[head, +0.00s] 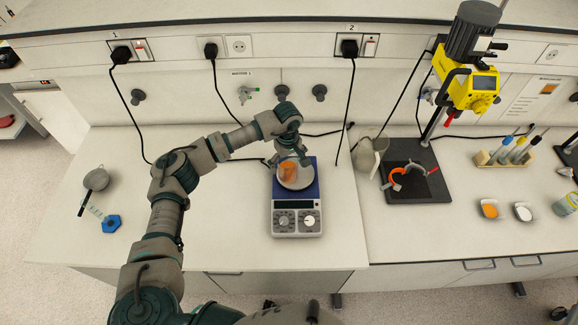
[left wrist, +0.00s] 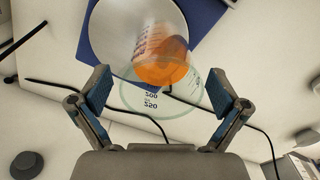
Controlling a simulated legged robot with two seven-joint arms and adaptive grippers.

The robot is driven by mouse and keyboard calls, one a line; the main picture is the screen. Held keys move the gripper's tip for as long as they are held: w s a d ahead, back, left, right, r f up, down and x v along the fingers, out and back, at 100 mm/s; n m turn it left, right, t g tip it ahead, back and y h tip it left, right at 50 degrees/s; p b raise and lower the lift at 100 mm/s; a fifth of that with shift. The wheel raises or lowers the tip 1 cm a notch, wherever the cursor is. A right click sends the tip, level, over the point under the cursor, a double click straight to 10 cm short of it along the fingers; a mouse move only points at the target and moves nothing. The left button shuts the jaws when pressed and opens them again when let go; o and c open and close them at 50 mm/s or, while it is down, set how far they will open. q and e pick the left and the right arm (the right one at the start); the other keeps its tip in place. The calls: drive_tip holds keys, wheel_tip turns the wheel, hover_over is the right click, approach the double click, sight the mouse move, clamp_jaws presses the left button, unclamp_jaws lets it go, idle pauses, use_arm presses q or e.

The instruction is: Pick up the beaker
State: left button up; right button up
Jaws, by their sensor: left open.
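The beaker (head: 288,170) is clear glass with orange contents. It stands on the round pan of the blue and white balance (head: 297,222). In the left wrist view the beaker (left wrist: 163,72) shows printed volume marks, and its rim is toward the camera. My left gripper (head: 292,155) is just above the beaker, partly covering it in the head view. In the left wrist view its two blue-padded fingers (left wrist: 162,98) are spread on either side of the beaker's rim, with nothing held. My right gripper is not in view.
A glass jug (head: 368,155) stands right of the balance, beside a yellow stirrer (head: 468,85) on a dark-based stand. A test tube rack (head: 508,153) and small dishes are further right. A strainer (head: 97,180) and blue hexagonal piece (head: 111,223) lie left. Black cables hang behind.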

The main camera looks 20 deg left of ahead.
use_arm(q)
drive_tip(key=shift+a+f, duration=0.25)
drive_tip(key=shift+f, duration=0.25)
drive_tip(key=shift+a+f, duration=0.2)
drive_tip(key=shift+f, duration=0.25)
drive_tip(key=shift+d+r, duration=0.15)
drive_tip(key=shift+d, duration=0.5)
drive_tip(key=c, duration=1.4)
drive_tip(key=shift+a, duration=0.15)
drive_tip(key=shift+c, duration=0.2)
drive_tip(key=shift+a+r, duration=0.1)
drive_tip(key=shift+a, duration=0.15)
